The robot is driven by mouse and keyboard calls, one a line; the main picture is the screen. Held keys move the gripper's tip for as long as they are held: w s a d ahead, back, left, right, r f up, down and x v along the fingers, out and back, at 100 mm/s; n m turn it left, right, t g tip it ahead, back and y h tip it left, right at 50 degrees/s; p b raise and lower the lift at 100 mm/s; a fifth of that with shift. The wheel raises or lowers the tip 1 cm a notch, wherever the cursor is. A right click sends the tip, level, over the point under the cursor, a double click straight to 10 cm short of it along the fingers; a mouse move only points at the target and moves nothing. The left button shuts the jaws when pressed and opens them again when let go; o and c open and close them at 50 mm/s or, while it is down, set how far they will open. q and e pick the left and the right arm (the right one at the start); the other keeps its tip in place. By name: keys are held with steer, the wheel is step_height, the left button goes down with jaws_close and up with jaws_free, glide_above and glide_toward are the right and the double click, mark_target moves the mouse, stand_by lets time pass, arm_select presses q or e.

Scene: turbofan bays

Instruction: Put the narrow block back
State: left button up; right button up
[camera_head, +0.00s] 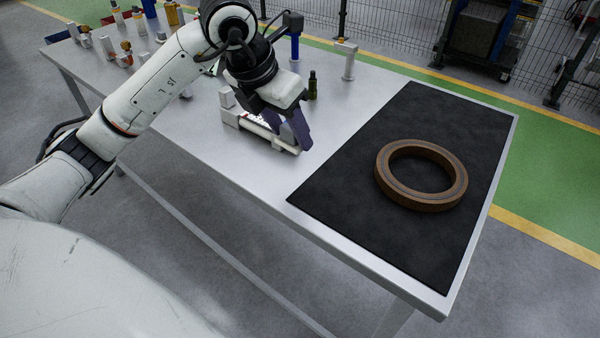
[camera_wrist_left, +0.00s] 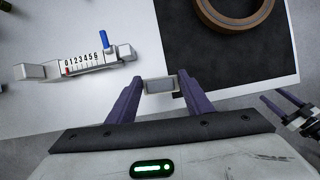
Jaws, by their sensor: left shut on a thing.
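My left gripper (camera_wrist_left: 158,98) is shut on a small grey block (camera_wrist_left: 160,84), seen between its purple fingertips in the left wrist view. The gauge (camera_head: 262,130) is partly hidden by the gripper in the head view. A purple-fingered gripper, apparently my right (camera_wrist_left: 284,103), shows small at the wrist view's right edge.
A black mat (camera_head: 330,170) covers the table's right end, with a brown ring (camera_head: 420,203) on it. Several small parts crowd the far left.

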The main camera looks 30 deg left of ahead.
arm_select(q)
steer(key=shift+w+a+n, duration=0.1)
steer(key=shift+w+n, duration=0.1)
steer(key=shift+n, duration=0.1)
step_height(320, 180, down, 9)
steer(key=shift+f, duration=0.25)
steer(key=shift+f+b, duration=0.35)
steer(key=o, duration=1)
steer(key=shift+r, duration=0.1)
